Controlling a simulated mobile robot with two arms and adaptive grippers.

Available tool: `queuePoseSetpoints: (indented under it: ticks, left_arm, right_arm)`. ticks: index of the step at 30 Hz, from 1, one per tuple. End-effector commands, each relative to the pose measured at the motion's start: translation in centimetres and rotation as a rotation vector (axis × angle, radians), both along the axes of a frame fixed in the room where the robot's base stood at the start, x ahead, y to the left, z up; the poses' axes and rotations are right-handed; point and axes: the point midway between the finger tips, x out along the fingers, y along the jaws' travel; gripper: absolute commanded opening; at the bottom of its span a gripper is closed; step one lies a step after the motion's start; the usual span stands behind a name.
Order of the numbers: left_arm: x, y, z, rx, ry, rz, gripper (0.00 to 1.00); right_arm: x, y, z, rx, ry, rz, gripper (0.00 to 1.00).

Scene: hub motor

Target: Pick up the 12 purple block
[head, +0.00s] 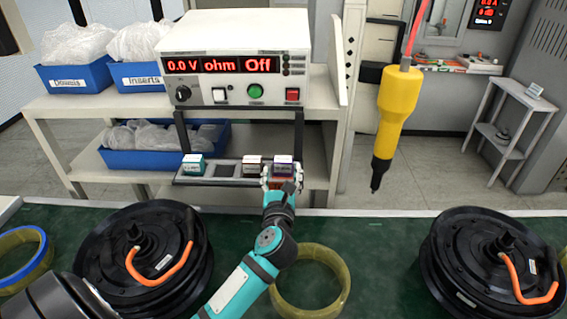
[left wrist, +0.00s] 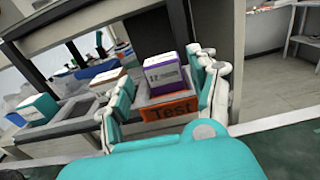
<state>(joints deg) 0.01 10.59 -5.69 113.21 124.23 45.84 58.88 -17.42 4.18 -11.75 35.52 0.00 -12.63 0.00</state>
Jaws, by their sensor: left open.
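The purple block (head: 283,160) sits in the right end slot of a small grey tray (head: 223,182) under the meter. In the left wrist view the purple block (left wrist: 166,74) shows a white label reading 12. My left gripper (head: 281,177) is open right in front of it. In the left wrist view the fingers of my left gripper (left wrist: 162,95) stand on either side of the block, apart from each other; whether they touch it I cannot tell. My right gripper is not in view.
The meter (head: 236,60) stands above. A yellow screwdriver (head: 397,105) hangs at right. Two black hub motors (head: 145,255) and a yellow ring (head: 312,308) lie on the green bench.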

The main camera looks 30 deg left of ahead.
Motion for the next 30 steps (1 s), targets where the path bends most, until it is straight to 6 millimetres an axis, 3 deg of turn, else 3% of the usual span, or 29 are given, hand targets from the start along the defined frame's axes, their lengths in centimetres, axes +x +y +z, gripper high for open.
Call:
queuePoseSetpoints:
  ticks: [8,16,25,30]
  left_arm:
    - [1.9,1.1,0.1,0.002,0.000,-0.001,0.62]
    - [5.2,3.0,-0.2,0.003,-0.001,-0.001,0.62]
    - [5.7,3.3,-0.4,0.001,0.001,-0.001,0.62]
    - [5.7,3.3,-0.4,0.001,0.001,-0.001,0.42]
  right_arm:
    - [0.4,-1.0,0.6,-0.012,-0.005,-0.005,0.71]
    - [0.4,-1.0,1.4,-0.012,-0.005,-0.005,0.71]
    - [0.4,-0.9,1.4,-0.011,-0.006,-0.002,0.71]
    - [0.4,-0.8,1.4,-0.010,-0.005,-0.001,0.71]
